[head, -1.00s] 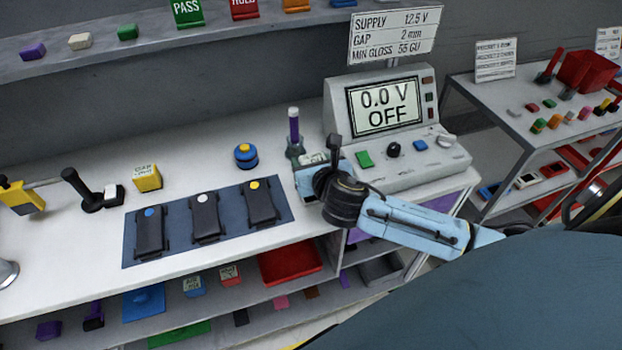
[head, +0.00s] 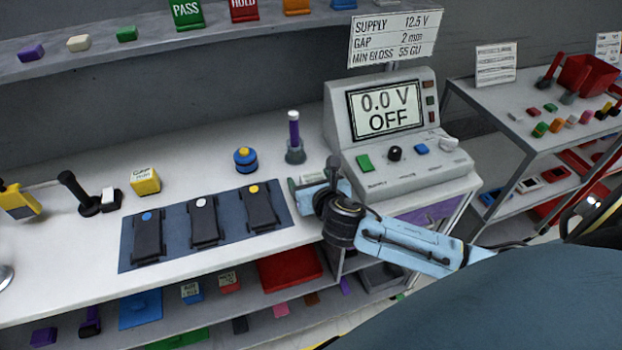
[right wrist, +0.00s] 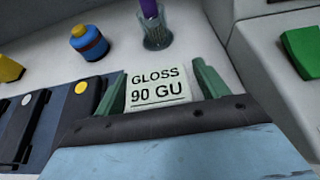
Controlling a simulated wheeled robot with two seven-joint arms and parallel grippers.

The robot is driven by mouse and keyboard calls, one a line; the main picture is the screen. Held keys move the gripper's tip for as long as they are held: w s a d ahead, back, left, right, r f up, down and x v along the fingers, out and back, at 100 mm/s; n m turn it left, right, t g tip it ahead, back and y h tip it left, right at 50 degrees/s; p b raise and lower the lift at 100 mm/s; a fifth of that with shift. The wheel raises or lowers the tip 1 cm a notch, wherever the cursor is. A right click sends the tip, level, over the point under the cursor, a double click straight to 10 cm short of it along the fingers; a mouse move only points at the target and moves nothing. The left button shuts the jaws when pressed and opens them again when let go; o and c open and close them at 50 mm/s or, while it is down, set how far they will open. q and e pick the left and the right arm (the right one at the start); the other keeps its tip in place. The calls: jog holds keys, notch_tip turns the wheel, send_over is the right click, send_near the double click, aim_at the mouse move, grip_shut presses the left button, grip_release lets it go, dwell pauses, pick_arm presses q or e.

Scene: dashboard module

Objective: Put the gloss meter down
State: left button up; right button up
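The gloss meter is a small pale block; in the right wrist view (right wrist: 157,89) its label reads "GLOSS 90 GU". In the head view the gloss meter (head: 312,178) shows only in part, on the white bench top right of the blue mat, with my arm hiding the rest. My right gripper (head: 322,186) is down at the meter. In the right wrist view its green fingers (right wrist: 163,85) stand on either side of the meter, with a narrow gap at the right finger, so it looks open. My left gripper is not in view.
A blue mat (head: 126,262) with three black devices lies to the left. Behind stand a blue-and-yellow knob (head: 246,160) and a purple-handled tool in a cup (head: 294,140). The console (head: 400,175), reading "0.0 V OFF", is close on the right. Bare bench lies in front of the mat.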

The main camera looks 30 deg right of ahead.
jog(key=shift+s+r, duration=0.2)
jog(key=p+v, duration=0.1)
jog(key=v, duration=1)
jog(key=shift+s+a+r+p, duration=0.1)
jog(key=shift+s+a+p, duration=0.05)
jog(key=shift+s+p, duration=0.15)
dwell(0.7)
